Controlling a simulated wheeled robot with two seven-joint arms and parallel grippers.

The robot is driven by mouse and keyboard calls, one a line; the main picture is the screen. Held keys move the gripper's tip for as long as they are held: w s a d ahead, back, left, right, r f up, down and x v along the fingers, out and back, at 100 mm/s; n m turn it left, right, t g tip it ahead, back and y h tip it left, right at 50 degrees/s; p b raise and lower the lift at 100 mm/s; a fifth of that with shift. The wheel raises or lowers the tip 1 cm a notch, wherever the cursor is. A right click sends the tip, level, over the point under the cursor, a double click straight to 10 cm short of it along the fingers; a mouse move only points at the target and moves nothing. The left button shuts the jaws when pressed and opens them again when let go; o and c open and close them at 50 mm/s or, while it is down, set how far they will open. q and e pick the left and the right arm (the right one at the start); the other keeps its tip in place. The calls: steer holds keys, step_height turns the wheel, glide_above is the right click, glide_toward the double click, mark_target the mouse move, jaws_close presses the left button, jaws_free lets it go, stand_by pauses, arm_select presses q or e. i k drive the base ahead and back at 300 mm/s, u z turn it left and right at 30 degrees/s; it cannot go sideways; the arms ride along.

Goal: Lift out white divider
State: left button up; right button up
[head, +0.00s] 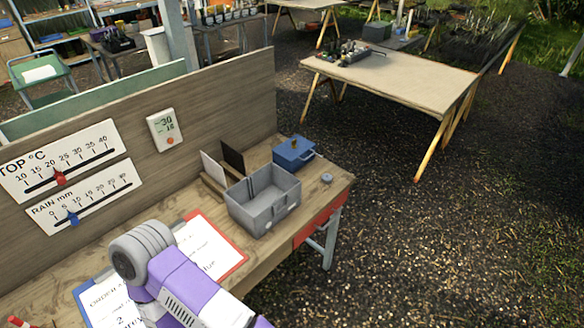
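A thin white divider (211,170) stands upright, slightly tilted, in a wooden slotted holder (212,188) on the bench against the board. A black divider (232,158) stands beside it in the same holder. A grey open bin (250,215) sits in front of the holder; slot ridges show on its inner walls, and its floor is partly hidden. A purple and grey arm link of mine rises from the bottom of the head view, left of the bin and over the clipboards. Neither gripper's fingers can be seen.
A blue lidded box (293,154) and a small round grey object (326,178) stand right of the bin. Clipboards (231,252) lie in front. The upright board (220,105) with gauges closes off the back. The bench's right end is near.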

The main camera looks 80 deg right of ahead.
mark_target(213, 169)
steer(key=z, duration=2.25)
